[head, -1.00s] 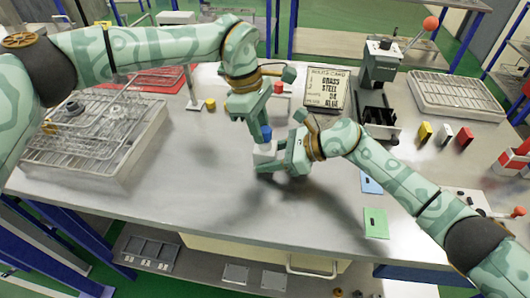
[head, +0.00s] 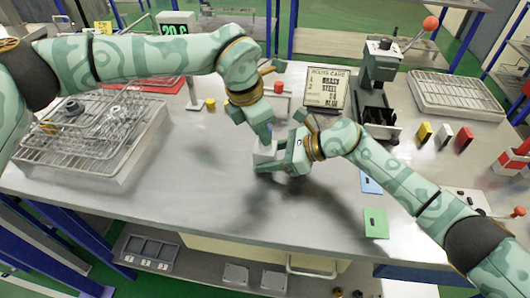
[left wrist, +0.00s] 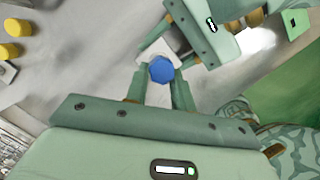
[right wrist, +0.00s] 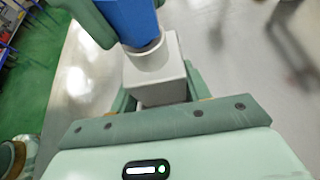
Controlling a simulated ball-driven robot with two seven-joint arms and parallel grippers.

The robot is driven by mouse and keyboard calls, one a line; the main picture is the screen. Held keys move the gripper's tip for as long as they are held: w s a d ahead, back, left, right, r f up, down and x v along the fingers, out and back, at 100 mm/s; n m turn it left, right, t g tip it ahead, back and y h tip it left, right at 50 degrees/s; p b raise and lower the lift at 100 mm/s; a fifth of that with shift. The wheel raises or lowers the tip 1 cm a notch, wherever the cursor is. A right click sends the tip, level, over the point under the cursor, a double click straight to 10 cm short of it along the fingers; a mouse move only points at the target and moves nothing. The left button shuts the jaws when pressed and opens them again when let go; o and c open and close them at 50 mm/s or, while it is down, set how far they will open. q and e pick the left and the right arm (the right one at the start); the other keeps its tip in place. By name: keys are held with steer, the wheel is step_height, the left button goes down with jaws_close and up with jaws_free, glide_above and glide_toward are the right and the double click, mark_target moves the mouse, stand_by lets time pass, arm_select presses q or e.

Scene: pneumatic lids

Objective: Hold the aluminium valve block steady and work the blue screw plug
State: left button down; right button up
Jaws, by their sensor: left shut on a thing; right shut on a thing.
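The aluminium valve block (head: 264,155) stands on the steel bench, a small pale block partly hidden by my grippers. It shows more fully in the right wrist view (right wrist: 158,85), with a round collar on top. My right gripper (head: 272,163) is shut on the block from the right, a finger on each side. The blue screw plug (left wrist: 161,70) sits above the collar and also shows in the right wrist view (right wrist: 133,22). My left gripper (head: 264,139) comes from above and is shut on the plug, hiding it in the head view. Thread engagement cannot be seen.
A wire rack tray (head: 95,140) with clear parts stands left. A route card (head: 327,90), a lever press (head: 380,70) and another rack (head: 455,95) stand behind. Yellow, white and red blocks lie right. A green plate (head: 375,223) lies near the front edge. The left front bench is clear.

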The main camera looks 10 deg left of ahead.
arm_select(q)
steer(key=shift+r, duration=0.2)
steer(key=shift+d+v, duration=0.1)
steer(key=shift+v, duration=0.55)
steer(key=shift+d+v, duration=0.15)
steer(key=shift+v, duration=0.45)
arm_select(e)
steer(key=shift+f, duration=0.1)
arm_select(q)
steer(key=shift+w+r, duration=0.15)
steer(key=shift+w+d+v, duration=0.1)
steer(key=shift+d+v, duration=0.05)
steer(key=shift+v, duration=0.65)
steer(key=shift+w+d+v, duration=0.1)
steer(key=shift+d+v, duration=0.05)
steer(key=shift+v, duration=0.65)
steer(key=shift+w+d+v, duration=0.15)
steer(key=shift+v, duration=0.6)
steer(key=shift+r, duration=0.15)
arm_select(e)
steer(key=o, duration=1)
